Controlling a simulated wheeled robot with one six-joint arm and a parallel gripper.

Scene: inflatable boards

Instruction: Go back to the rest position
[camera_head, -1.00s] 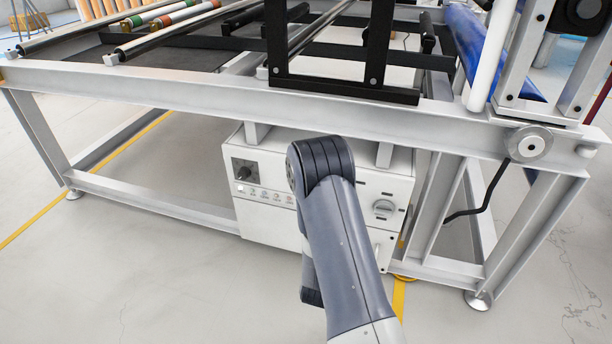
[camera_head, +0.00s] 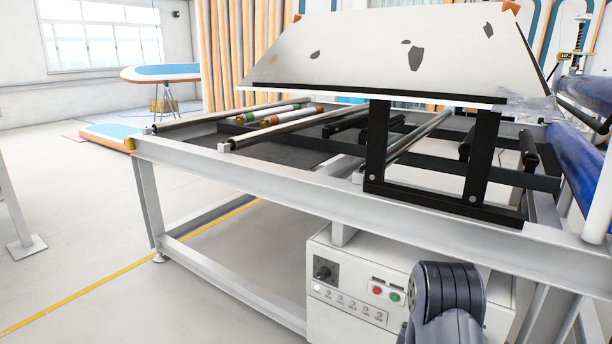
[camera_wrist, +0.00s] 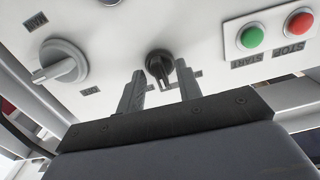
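My gripper (camera_wrist: 160,73) shows in the wrist view with its two dark fingers apart and nothing held between them. A black rotary knob (camera_wrist: 158,66) on the white control box shows between and beyond the fingertips, with gaps on both sides. How far it is from the fingers I cannot tell. In the head view my arm (camera_head: 447,300) is bent in front of the control box (camera_head: 340,290) at the lower right; my gripper is hidden there.
In the wrist view, a grey knob (camera_wrist: 62,62) is left; green (camera_wrist: 252,37) and red (camera_wrist: 299,23) buttons are right. The metal frame (camera_head: 250,178) with a tilted white panel (camera_head: 380,55) stands above the box. Floor (camera_head: 80,225) at left is mostly clear.

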